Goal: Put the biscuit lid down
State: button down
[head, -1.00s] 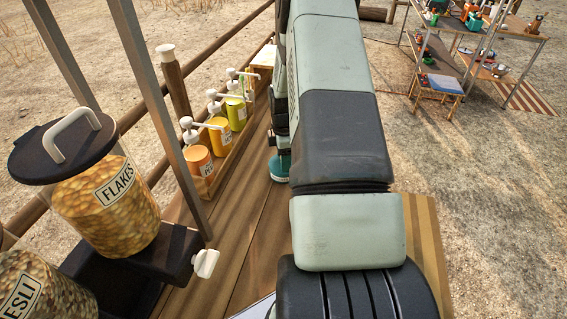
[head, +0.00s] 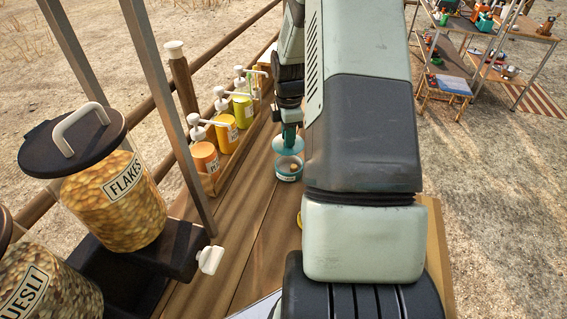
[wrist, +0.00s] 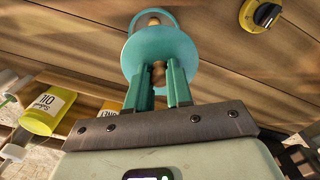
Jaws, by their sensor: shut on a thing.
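The biscuit lid (head: 284,145) is a round teal disc. My gripper (head: 291,131) is shut on its small knob, and the lid hangs above a clear jar. The biscuit jar (head: 289,171) stands on the wooden deck with some brown biscuits inside and a label low on its front. In the wrist view the lid (wrist: 172,48) hides most of the jar, whose teal rim (wrist: 133,18) shows past the lid's far edge. The two green fingers of my gripper (wrist: 157,78) close around the light brown knob.
Pump bottles (head: 205,158) stand in a wooden rack (head: 224,162) left of the jar. A yellow and black dial (wrist: 265,14) sits on the deck. A flakes dispenser (head: 120,200) stands at the left. Bare planks (head: 245,225) lie in front of the jar.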

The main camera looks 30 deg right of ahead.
jog(key=s+a+f+n, duration=0.4)
jog(key=a+f+n, duration=0.1)
jog(key=s+a+f+n, duration=0.2)
jog(key=a+f+n, duration=0.1)
jog(key=shift+a, duration=0.25)
jog(key=shift+f, duration=2.3)
jog(key=shift+f, duration=0.1)
jog(key=c, duration=1)
grip_release()
notch_tip(320, 180, up, 12)
jog(key=shift+r, duration=0.1)
jog(key=shift+w, duration=0.1)
